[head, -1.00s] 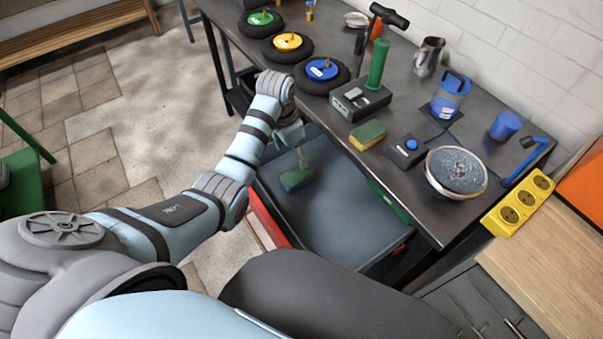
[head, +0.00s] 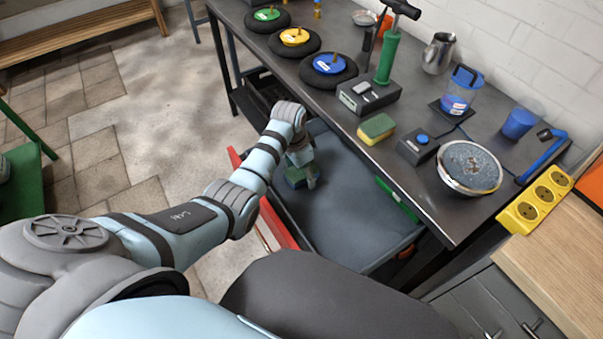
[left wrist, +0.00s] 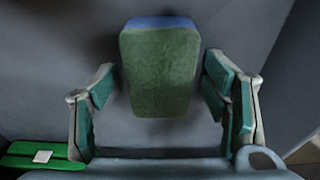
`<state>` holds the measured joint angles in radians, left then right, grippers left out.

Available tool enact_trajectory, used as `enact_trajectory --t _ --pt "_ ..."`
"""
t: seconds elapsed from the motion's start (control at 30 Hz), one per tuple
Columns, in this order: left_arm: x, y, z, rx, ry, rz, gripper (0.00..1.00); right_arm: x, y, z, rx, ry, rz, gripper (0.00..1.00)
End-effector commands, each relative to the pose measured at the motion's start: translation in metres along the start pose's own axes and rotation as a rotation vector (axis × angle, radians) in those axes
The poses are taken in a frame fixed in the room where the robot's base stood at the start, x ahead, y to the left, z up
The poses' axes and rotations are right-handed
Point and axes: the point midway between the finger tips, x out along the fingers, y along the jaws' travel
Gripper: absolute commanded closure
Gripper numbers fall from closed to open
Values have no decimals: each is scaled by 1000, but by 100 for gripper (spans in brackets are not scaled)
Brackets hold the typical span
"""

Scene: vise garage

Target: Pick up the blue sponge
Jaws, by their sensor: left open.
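The blue sponge (head: 294,178) lies in the grey open drawer or bin below the workbench, partly hidden by my left gripper (head: 306,172). In the left wrist view the sponge (left wrist: 160,72) shows a green scouring face with a blue edge at its far end. My left gripper (left wrist: 160,90) is open, one finger on either side of the sponge's near part. A gap shows between the sponge and each finger. I cannot tell how far the fingertips reach down. My right gripper is not in view.
A yellow-green sponge (head: 376,129) lies on the workbench (head: 405,185) above. The bin (head: 350,225) has a bare floor right of my gripper. A green object (left wrist: 42,155) shows at lower left in the wrist view. The bench edge overhangs close to my left arm.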

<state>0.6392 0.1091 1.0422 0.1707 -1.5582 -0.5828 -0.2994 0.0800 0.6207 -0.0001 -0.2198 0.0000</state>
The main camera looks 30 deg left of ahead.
Motion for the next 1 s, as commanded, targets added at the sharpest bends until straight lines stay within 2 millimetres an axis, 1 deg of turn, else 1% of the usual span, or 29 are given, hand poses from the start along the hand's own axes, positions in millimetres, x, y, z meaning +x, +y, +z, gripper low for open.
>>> enact_trajectory --t 0.5,0.53,0.6,0.7,0.77,1.0 --pt "4 0 1 0 0 0 31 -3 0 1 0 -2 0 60" --pt "4 0 1 0 0 0 34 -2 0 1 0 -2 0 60" --pt "4 0 1 0 0 0 45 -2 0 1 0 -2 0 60" --pt "4 0 1 0 -1 1 58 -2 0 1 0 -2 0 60" --pt "4 1 1 0 -1 1 63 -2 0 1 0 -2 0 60" --pt "5 2 1 0 -3 4 64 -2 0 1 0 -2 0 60"
